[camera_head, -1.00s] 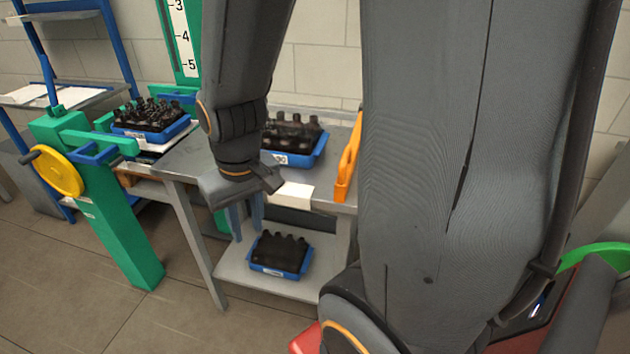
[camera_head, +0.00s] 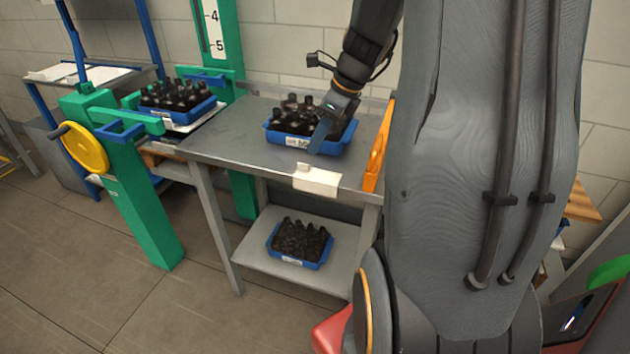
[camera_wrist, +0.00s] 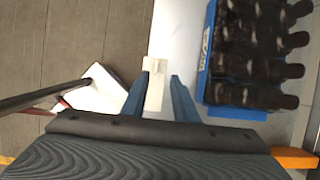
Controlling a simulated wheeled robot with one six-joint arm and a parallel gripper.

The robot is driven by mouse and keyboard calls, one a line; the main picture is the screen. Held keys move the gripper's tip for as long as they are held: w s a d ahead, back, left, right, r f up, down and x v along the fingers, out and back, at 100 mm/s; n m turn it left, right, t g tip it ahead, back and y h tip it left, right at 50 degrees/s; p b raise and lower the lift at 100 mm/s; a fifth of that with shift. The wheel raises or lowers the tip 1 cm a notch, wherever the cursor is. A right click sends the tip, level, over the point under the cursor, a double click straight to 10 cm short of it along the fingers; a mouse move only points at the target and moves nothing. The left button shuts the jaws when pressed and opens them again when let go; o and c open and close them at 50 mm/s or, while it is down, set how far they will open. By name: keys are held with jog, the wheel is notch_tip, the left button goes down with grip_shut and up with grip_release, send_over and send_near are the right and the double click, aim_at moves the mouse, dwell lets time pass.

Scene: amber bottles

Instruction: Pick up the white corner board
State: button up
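The white corner board (camera_head: 316,181) sits on the front edge of the grey table (camera_head: 235,135), with its white face hanging over the front and a small tab on top. In the wrist view the pale board (camera_wrist: 154,93) lies along the table edge, in line with the gap between my fingers. My gripper (camera_head: 319,144) is above the table, behind the board and in front of the blue crate on top. In the wrist view my gripper (camera_wrist: 159,76) has its two blue fingers apart, with nothing held. It appears above the board and apart from it.
A blue crate of dark bottles (camera_head: 285,143) stands right behind the board, close to my fingers. An orange bracket (camera_head: 377,150) rises at the table's right end. Another crate (camera_head: 300,262) is on the lower shelf. A green stand with a yellow wheel (camera_head: 85,148) is left. The tabletop's left part is clear.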

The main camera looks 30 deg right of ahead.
aim_at(306, 165)
jog(key=shift+s+a+p+x, duration=0.1)
jog(key=shift+s+p+x, duration=0.05)
jog(key=shift+x, duration=1.05)
jog(key=shift+s+a+p+x, duration=0.1)
jog(key=shift+p+x, duration=0.05)
jog(key=shift+x, duration=1)
jog(key=shift+s+p+x, duration=0.15)
jog(key=shift+x, duration=1.05)
jog(key=shift+f, duration=0.1)
grip_shut()
